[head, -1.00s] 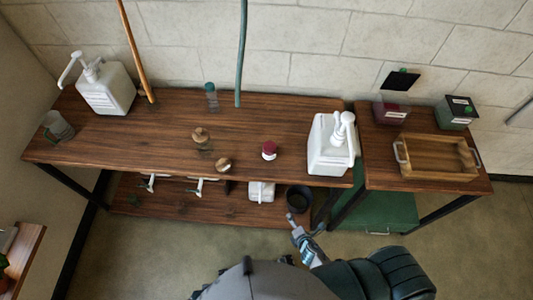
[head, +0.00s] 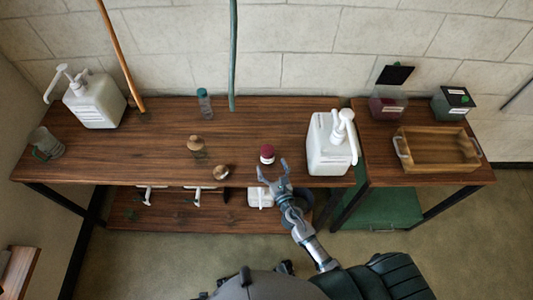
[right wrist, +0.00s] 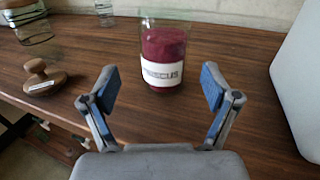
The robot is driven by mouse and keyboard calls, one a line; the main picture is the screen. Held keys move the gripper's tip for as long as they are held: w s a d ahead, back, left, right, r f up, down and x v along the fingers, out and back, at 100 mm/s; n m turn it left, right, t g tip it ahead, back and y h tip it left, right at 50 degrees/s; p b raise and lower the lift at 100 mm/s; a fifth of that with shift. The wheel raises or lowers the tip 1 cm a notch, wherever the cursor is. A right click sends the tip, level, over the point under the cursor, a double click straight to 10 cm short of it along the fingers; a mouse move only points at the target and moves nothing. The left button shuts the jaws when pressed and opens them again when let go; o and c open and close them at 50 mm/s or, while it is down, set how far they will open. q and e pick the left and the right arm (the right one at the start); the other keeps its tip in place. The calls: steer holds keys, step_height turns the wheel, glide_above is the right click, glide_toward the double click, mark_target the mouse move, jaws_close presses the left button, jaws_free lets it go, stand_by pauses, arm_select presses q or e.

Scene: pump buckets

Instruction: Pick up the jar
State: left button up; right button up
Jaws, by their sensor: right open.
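A small glass jar with dark red contents and a white label (head: 267,154) stands upright near the front edge of the long wooden table. In the right wrist view the jar (right wrist: 163,55) stands straight ahead, and its label ends in "ISCUS". My right gripper (head: 271,168) is open and empty, just in front of the jar. In the right wrist view its two blue-padded fingers (right wrist: 160,88) are spread, with the jar beyond and between them, apart from both. My left gripper is not in view.
A white pump bucket (head: 330,150) stands right of the jar; another (head: 95,101) is at the back left. A wooden tray (head: 437,150) is on the right table.

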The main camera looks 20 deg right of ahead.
mark_target(270, 158)
steer(key=shift+w+a, duration=0.1)
steer(key=shift+w, duration=0.3)
steer(key=w, duration=0.5)
steer(key=shift+w+d+f, duration=0.1)
steer(key=shift+w+d, duration=0.15)
steer(key=shift+d, duration=0.15)
steer(key=shift+a, duration=0.35)
steer(key=c, duration=1.5)
steer(key=shift+c, duration=0.3)
steer(key=shift+d+r, duration=0.2)
